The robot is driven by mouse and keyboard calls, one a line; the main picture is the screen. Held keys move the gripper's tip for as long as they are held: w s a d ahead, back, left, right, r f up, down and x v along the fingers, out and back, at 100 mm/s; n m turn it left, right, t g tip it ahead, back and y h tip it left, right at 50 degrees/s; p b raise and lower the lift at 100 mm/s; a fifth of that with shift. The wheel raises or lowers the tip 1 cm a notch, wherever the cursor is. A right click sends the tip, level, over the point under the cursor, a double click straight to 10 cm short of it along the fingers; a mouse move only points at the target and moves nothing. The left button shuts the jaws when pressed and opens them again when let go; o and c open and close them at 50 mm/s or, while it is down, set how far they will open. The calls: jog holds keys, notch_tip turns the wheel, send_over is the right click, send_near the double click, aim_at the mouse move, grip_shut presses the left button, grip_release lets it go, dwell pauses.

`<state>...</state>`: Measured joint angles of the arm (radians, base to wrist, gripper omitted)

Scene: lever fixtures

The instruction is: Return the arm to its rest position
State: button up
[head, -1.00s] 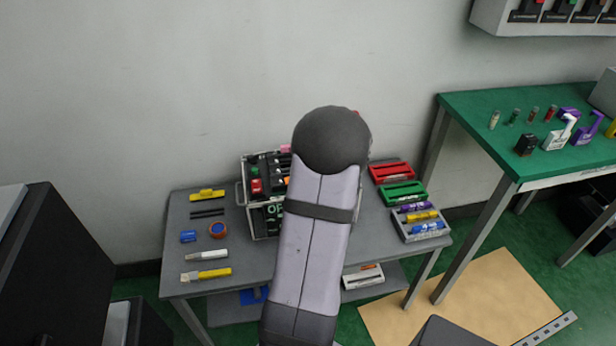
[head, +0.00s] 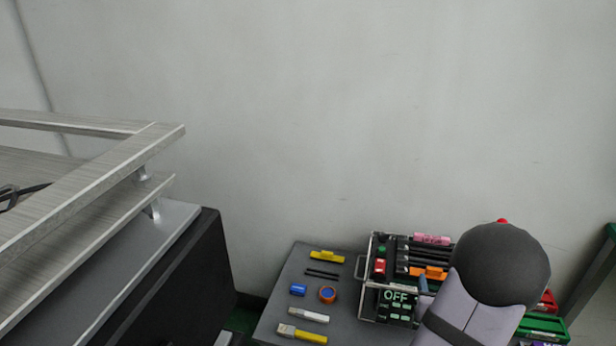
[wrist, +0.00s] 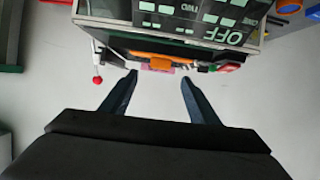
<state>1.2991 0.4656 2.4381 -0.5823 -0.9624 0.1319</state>
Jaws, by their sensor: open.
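My gripper (wrist: 158,88) shows in the wrist view with its two dark fingers apart and nothing between them. Its fingertips point toward the lever box (wrist: 175,22), which has an OFF label, an orange part and a red-tipped lever. I cannot tell how far the fingers are from the box. In the head view the lever box (head: 394,308) stands on the grey table, and my arm covers its right side.
The grey table (head: 277,314) holds a yellow piece (head: 327,257), an orange-blue roll (head: 327,294) and a yellow-handled tool (head: 302,334) left of the box. Green and red trays (head: 543,327) are at the right. A metal-railed dark cabinet (head: 190,270) stands at the left.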

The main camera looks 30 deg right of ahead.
jog(key=s+a+f+m+g+y, duration=0.2)
jog(key=s+a+f+g+y, duration=0.45)
jog(key=s+f, duration=0.6)
jog(key=s+a+f+m+g+y, duration=0.1)
jog(key=s+a+g+y, duration=0.3)
jog(key=a, duration=0.8)
jog(key=w+a+r+n, duration=0.4)
jog(key=w+a, duration=0.1)
jog(key=a, duration=0.3)
jog(key=w+a+r+n+t+h, duration=0.1)
jog(key=w+a+r+n, duration=0.35)
jog(key=a, duration=0.35)
jog(key=w+a+r+n, duration=0.3)
jog(key=w+a, duration=0.2)
jog(key=a, duration=0.3)
notch_tip(320, 180, up, 13)
jog(key=p, duration=1.3)
jog(key=shift+w+r, duration=0.2)
jog(key=shift+d, duration=0.1)
